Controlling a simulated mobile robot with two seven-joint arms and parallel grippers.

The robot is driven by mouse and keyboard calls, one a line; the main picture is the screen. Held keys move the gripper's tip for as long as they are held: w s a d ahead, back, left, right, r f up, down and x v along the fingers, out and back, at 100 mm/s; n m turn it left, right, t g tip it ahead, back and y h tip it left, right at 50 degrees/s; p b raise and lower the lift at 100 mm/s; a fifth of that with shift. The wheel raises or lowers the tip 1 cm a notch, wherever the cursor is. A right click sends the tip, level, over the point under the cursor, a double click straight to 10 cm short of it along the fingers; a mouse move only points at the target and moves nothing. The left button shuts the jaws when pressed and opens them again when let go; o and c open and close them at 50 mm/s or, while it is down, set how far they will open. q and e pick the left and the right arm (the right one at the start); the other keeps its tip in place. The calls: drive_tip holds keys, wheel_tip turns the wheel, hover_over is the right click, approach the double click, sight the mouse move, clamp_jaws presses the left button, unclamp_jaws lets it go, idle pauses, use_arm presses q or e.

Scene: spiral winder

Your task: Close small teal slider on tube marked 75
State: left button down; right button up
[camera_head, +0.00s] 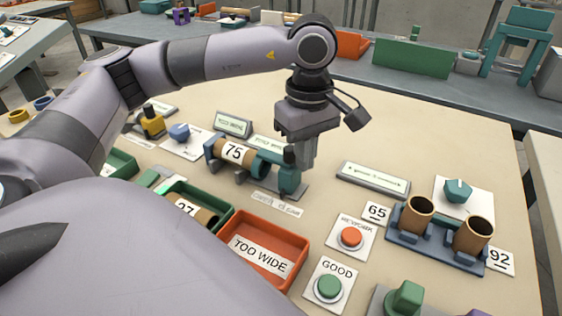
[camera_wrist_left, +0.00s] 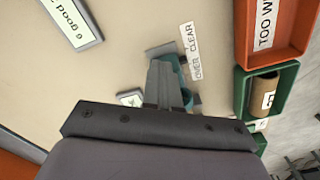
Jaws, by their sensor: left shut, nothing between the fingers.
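The cardboard tube marked 75 (camera_head: 236,152) lies in a teal fixture on the table, left of my left gripper in the head view. The small teal slider (camera_head: 287,178) is at the fixture's right end, on a grey base plate. My left gripper (camera_head: 303,166) points down with its fingers shut and empty, right beside the teal slider's back right side. I cannot tell whether they touch. In the left wrist view the shut fingers (camera_wrist_left: 166,72) cover most of the fixture, and a bit of teal (camera_wrist_left: 184,84) shows beside them. My right gripper is not in view.
A red-orange TOO WIDE tray (camera_head: 258,276) and a green tray (camera_head: 220,230) with a tube lie in front. A red button (camera_head: 351,237), a green GOOD button (camera_head: 329,286) and a two-tube stand (camera_head: 437,240) are to the right. The table's back right is clear.

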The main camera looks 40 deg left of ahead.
use_arm(q)
drive_tip(key=shift+d, duration=0.15)
idle(0.5)
drive_tip(key=shift+w+d, duration=0.15)
drive_tip(key=shift+d, duration=0.2)
drive_tip(key=shift+r, duration=0.1)
wheel_tip(320, 180, up, 7)
drive_tip(key=p, duration=0.4)
idle(0.8)
